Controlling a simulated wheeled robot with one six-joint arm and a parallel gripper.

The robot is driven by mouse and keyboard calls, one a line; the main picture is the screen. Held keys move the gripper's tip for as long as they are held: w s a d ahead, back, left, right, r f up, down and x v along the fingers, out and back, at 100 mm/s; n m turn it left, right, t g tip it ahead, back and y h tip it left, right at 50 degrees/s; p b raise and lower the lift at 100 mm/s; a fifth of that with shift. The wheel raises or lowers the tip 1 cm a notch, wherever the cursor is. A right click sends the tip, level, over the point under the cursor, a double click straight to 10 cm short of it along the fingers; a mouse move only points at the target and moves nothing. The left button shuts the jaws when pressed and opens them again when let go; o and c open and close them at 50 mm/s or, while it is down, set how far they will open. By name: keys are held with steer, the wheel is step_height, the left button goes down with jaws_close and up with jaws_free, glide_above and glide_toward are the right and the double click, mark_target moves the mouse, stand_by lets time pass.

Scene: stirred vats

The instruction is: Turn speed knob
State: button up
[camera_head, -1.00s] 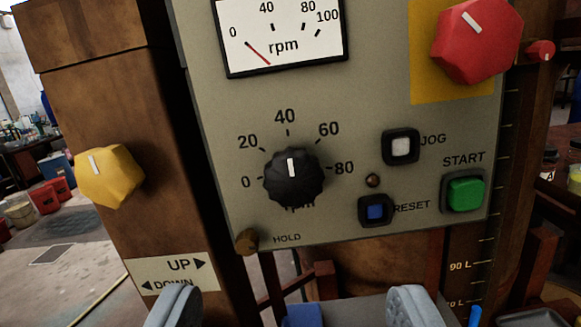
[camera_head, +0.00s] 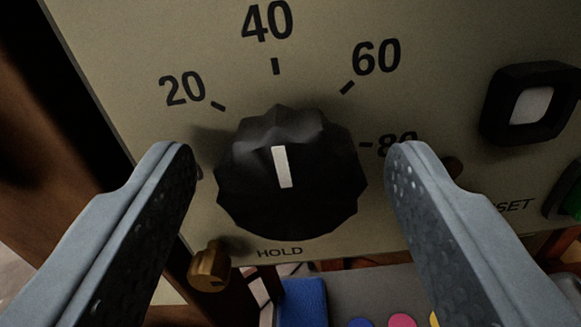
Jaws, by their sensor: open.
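The black speed knob (camera_head: 322,190) sits on the beige control panel (camera_head: 130,60) in the middle of the view. Its white pointer line points up, slightly left, near the 40 mark. The scale numbers 20, 40, 60 and 80 show around it; the 80 is partly covered by my right finger, and the 0 mark is hidden. My gripper (camera_head: 292,165) is open, with one grey finger to the left of the knob and one to the right. A gap shows between each finger and the knob in the picture; I cannot tell how far the fingertips are from the panel.
A brass HOLD peg (camera_head: 209,268) sticks out at the panel's lower left, close to my left finger. A white square button (camera_head: 533,104) in a black frame is at the right. A green button (camera_head: 574,200) is cut off at the right edge.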

steer(key=c, duration=1)
steer(key=m, duration=0.5)
steer(key=shift+m, duration=2.4)
steer(key=o, duration=1)
